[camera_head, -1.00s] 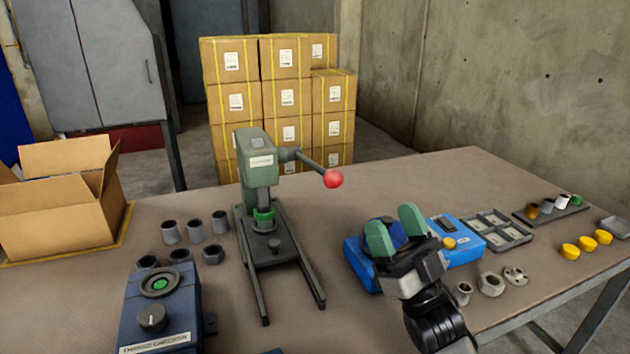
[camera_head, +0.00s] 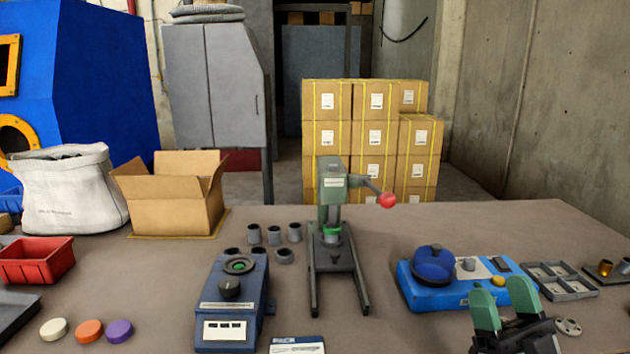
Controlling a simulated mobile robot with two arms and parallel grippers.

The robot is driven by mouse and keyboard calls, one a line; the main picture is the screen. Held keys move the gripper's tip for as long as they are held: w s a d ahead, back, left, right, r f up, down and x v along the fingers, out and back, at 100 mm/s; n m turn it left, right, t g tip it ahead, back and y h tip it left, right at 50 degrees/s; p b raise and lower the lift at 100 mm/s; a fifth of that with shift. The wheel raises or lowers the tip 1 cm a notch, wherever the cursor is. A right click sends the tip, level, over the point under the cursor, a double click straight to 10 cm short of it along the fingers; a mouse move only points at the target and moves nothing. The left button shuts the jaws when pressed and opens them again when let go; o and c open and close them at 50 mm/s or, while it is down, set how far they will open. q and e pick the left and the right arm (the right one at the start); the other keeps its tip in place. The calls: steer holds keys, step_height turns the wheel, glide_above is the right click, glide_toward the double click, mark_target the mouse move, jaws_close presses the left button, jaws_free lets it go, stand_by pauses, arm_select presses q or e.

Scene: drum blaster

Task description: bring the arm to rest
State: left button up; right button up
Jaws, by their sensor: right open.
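My right gripper (camera_head: 505,303) is at the lower right of the head view, with its two green fingers apart and nothing between them. It is in front of the blue device with the round dark blue top (camera_head: 433,265) and hides part of the table there. My left gripper is not in view.
A green press (camera_head: 333,215) with a red-knobbed lever stands mid-table. A dark blue tester (camera_head: 233,300) stands in front, with several grey cups (camera_head: 274,235) behind it. An open carton (camera_head: 175,208), a red bin (camera_head: 38,262) and coloured discs (camera_head: 89,331) are at left. A grey divided tray (camera_head: 560,282) is at right.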

step_height(320, 180, down, 19)
steer(key=s+a+m+g+h, duration=0.1)
steer(key=a+m+g+h, duration=0.25)
steer(key=g+h, duration=0.55)
steer(key=s+a+f+g, duration=0.1)
steer(key=s+f+g, duration=1.3)
steer(key=s, duration=0.5)
step_height(320, 180, down, 29)
steer(key=s+g, duration=0.2)
arm_select(q)
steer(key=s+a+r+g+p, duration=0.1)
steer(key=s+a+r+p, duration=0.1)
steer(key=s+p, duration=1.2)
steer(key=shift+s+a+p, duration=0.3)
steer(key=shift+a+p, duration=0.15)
steer(key=shift+p, duration=0.2)
arm_select(e)
steer(key=s+d+r, duration=0.1)
steer(key=s, duration=0.6)
steer(key=s+d+r+n, duration=0.1)
steer(key=s, duration=0.7)
steer(key=shift+d+r+g+h, duration=0.25)
steer(key=shift+d+g+h, duration=0.05)
steer(key=shift+h, duration=0.1)
